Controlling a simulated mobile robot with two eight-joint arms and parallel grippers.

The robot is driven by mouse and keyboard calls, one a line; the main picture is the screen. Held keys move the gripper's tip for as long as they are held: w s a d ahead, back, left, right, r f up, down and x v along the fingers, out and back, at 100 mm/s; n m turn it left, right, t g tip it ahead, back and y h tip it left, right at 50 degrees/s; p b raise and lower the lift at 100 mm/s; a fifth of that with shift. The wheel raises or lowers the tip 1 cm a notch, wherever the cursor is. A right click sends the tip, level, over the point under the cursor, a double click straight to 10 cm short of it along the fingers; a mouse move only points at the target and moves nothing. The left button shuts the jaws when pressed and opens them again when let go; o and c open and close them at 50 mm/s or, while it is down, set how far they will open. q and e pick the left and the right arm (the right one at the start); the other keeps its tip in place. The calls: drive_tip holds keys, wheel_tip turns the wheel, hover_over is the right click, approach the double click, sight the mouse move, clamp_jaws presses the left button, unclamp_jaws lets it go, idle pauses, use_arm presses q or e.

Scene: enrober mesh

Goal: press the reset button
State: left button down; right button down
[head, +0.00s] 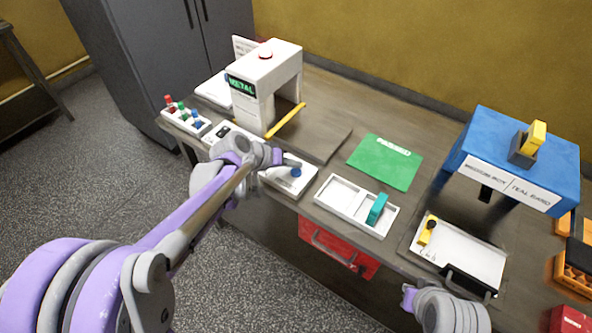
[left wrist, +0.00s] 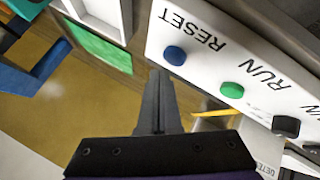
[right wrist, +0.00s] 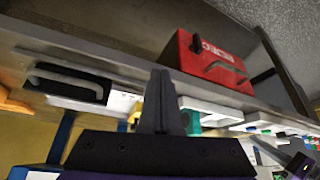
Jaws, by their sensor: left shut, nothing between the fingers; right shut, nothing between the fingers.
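The reset button is a round blue button (left wrist: 175,55) beside the printed word RESET on a white panel (left wrist: 205,25) in the left wrist view. In the head view the blue button (head: 296,172) shows at the right end of the white panel at the table's front edge. My left gripper (head: 288,162) is shut and empty, with its tips close beside the button; I cannot tell whether they touch it. Its fingers (left wrist: 157,75) point toward the panel in the left wrist view. My right gripper (head: 408,294) is shut and empty, low in front of the table.
A white arch (head: 268,75) with a green METAL display stands behind the panel, with a yellow bar (head: 286,120) at it. A green button (left wrist: 232,90) and a black one (left wrist: 286,126) share the panel. A white tray (head: 333,207) lies to the right, above a red box (head: 335,250).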

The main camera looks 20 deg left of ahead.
sight(293, 173)
idle(0.7)
use_arm(q)
drive_tip(key=shift+f, duration=0.45)
use_arm(e)
drive_tip(key=shift+s+f, duration=0.15)
drive_tip(key=shift+f, duration=0.2)
use_arm(q)
drive_tip(key=shift+f+b, duration=0.45)
drive_tip(key=shift+b, duration=0.1)
use_arm(e)
drive_tip(key=shift+s+f, duration=0.1)
drive_tip(key=shift+f, duration=0.3)
use_arm(q)
drive_tip(key=shift+r, duration=0.1)
use_arm(e)
drive_tip(key=shift+r, duration=0.1)
use_arm(q)
drive_tip(key=shift+r+p, duration=0.55)
drive_tip(key=shift+r, duration=0.25)
use_arm(e)
drive_tip(key=shift+w+r, duration=0.3)
drive_tip(key=shift+r, duration=0.35)
